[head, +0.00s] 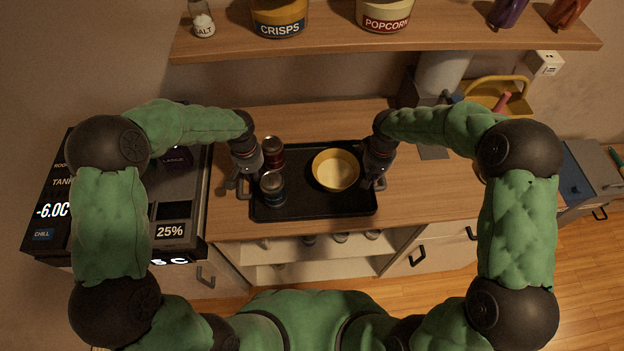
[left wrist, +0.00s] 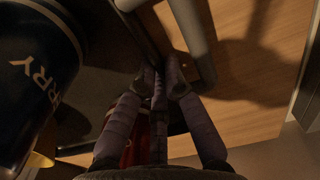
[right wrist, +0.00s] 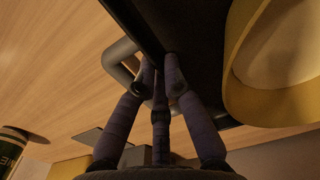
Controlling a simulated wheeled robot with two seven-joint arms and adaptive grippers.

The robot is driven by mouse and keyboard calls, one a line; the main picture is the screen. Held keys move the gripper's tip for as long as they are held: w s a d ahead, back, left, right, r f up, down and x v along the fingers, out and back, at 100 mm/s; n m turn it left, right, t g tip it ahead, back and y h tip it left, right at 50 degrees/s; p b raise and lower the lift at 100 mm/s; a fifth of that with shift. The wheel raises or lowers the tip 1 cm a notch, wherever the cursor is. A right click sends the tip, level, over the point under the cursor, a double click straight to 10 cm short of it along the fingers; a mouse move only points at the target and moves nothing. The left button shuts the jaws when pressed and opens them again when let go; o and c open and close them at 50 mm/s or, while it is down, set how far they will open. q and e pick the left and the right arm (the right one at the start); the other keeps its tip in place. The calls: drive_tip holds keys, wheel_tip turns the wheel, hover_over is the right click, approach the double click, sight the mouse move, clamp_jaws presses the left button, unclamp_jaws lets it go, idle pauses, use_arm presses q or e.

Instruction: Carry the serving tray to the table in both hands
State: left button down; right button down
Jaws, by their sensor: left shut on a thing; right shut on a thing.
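The black serving tray (head: 325,207) is at the wooden counter's front edge in the head view; I cannot tell whether it touches the wood. It carries a yellow bowl (head: 335,170), a dark red can (head: 272,152) and a dark blue can (head: 272,190), all upright. My left gripper (head: 246,182) is shut on the tray's left handle, which shows in the left wrist view (left wrist: 192,40). My right gripper (head: 372,180) is shut at the right side; the right handle (right wrist: 118,62) shows between its fingers and the tray wall. The bowl (right wrist: 275,65) is close to my right fingers.
A shelf (head: 370,42) with a salt shaker, crisps and popcorn tubs runs above the counter (head: 430,190). A dark appliance with displays (head: 180,210) stands close left of the tray. A yellow caddy (head: 500,95) stands at back right. Counter right of the tray is mostly clear.

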use_arm(q)
drive_tip(key=shift+r, duration=0.25)
use_arm(e)
drive_tip(key=shift+r, duration=0.25)
